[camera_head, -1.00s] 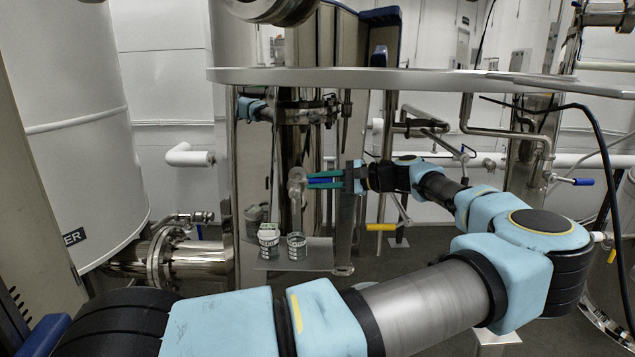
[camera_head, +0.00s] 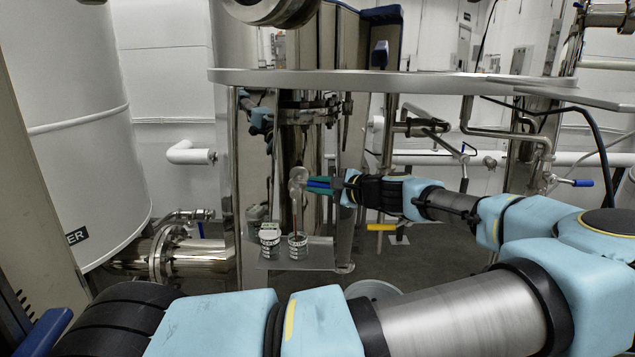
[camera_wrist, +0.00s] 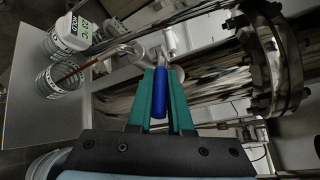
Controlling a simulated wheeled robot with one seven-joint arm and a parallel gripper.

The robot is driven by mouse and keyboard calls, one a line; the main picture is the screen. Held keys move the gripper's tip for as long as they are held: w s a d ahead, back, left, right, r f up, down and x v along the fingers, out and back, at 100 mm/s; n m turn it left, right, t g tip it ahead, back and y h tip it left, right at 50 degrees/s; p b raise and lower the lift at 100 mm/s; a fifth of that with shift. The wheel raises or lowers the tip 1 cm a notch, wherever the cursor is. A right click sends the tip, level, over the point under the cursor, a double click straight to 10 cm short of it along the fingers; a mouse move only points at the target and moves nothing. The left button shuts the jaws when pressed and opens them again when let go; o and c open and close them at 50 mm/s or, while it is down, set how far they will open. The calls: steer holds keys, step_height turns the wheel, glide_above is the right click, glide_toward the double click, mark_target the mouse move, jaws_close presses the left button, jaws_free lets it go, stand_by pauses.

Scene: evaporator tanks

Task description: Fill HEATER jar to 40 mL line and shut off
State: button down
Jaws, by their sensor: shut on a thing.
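My gripper (camera_head: 313,186) has teal fingers and is shut on the blue valve handle (camera_wrist: 158,97). The handle sits between the fingertips at the sampling tap (camera_head: 298,178). Below the tap, an open clear jar (camera_head: 298,246) with a printed label stands on a small metal shelf (camera_head: 318,255). I cannot read the labels, graduation lines or the liquid level.
A large white tank (camera_head: 75,130) stands at the left. A flanged steel pipe (camera_head: 175,255) runs low beside the shelf. A metal rim (camera_head: 400,78) crosses above my gripper. A yellow-handled valve (camera_head: 381,227) is to the right of the shelf. A pale round container (camera_head: 373,289) shows low behind my arm.

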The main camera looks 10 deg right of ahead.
steer(key=shift+s+a+m+t+h, duration=0.3)
steer(key=shift+m+t+h, duration=0.3)
steer(key=shift+m+h, duration=0.15)
steer(key=c, duration=0.8)
jaws_free()
steer(key=shift+c, duration=0.2)
steer(key=shift+d, duration=0.1)
steer(key=b+v, duration=0.2)
steer(key=v, duration=0.8)
steer(key=shift+s+r, duration=0.15)
steer(key=shift+s, duration=0.2)
steer(key=shift+d, duration=0.1)
